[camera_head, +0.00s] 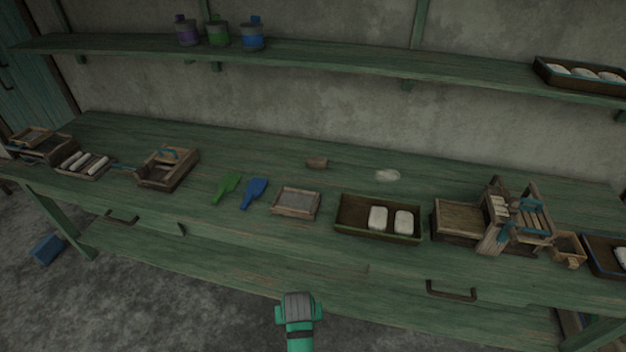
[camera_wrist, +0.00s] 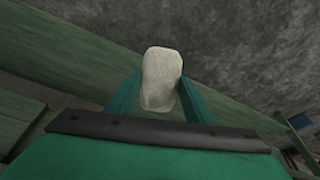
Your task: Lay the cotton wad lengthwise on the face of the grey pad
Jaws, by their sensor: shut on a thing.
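My gripper (camera_wrist: 160,84) is shut on a pale, oblong cotton wad (camera_wrist: 161,72), seen in the wrist view. The wad stands out lengthwise between the two green fingers, beyond their tips. In the head view my arm shows at the bottom middle, in front of the bench; the held wad cannot be made out there. The grey pad (camera_head: 297,202) lies in a shallow wooden frame near the bench's front edge, apart from the gripper. Its face is bare.
A green-edged tray (camera_head: 350,217) with two more wads (camera_head: 377,217) stands right of the pad. A blue paddle (camera_head: 254,192) and green paddle (camera_head: 226,187) lie left of it. A small wooden loom (camera_head: 515,222) stands further right. A pale lump (camera_head: 387,175) lies behind.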

